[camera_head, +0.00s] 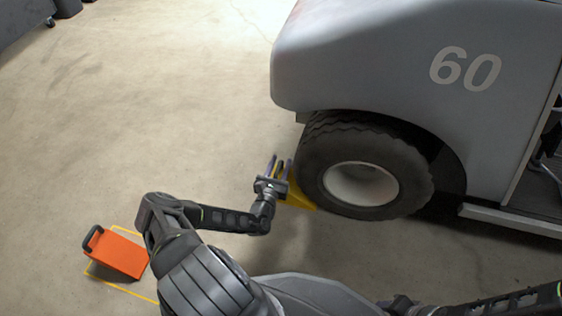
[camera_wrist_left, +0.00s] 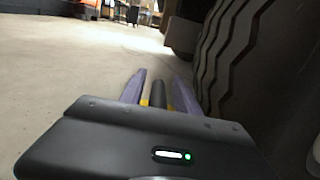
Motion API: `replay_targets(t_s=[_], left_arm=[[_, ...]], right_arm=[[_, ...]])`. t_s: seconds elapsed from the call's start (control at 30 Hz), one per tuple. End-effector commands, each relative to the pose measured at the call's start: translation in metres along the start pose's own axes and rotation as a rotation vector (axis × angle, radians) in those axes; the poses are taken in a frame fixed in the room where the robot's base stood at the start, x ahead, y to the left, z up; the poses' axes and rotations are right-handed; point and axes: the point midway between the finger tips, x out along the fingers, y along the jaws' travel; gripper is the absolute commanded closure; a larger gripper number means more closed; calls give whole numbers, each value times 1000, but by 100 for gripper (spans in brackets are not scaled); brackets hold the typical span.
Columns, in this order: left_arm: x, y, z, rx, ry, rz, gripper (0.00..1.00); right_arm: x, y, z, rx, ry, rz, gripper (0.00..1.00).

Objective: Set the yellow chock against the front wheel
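The yellow chock (camera_head: 299,201) is on the floor at the left side of the cart's front wheel (camera_head: 362,184). It looks close to or touching the tyre; the exact contact is hidden. My left gripper (camera_head: 279,164) is at the chock, its two purple fingers on either side of the chock's black handle (camera_wrist_left: 157,94). In the left wrist view, slim gaps with some yellow show between the fingers and the handle, so the gripper (camera_wrist_left: 158,90) looks open around it. The tyre (camera_wrist_left: 228,55) stands just right of the fingers there. My right gripper is outside the views.
The grey cart (camera_head: 385,62) marked 60 overhangs the wheel, with a low side step (camera_head: 510,219) at right. An orange box (camera_head: 120,255) with a black handle stands by a yellow floor outline at lower left. The floor (camera_head: 150,110) left of the cart is clear.

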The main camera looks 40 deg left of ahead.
Motion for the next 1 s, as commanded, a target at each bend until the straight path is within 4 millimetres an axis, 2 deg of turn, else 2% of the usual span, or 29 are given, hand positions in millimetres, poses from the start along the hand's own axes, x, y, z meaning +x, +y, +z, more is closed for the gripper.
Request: replay_targets(t_s=[0.3,0.53,0.7,1.0], left_arm=[[-60,0,6,-3,3,1,62],[-100,0,3,-1,2,1,62],[-111,0,1,-2,0,1,62],[-111,0,0,-1,0,0,62]], right_arm=[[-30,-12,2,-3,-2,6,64],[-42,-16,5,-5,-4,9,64],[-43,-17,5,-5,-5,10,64],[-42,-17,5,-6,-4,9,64]])
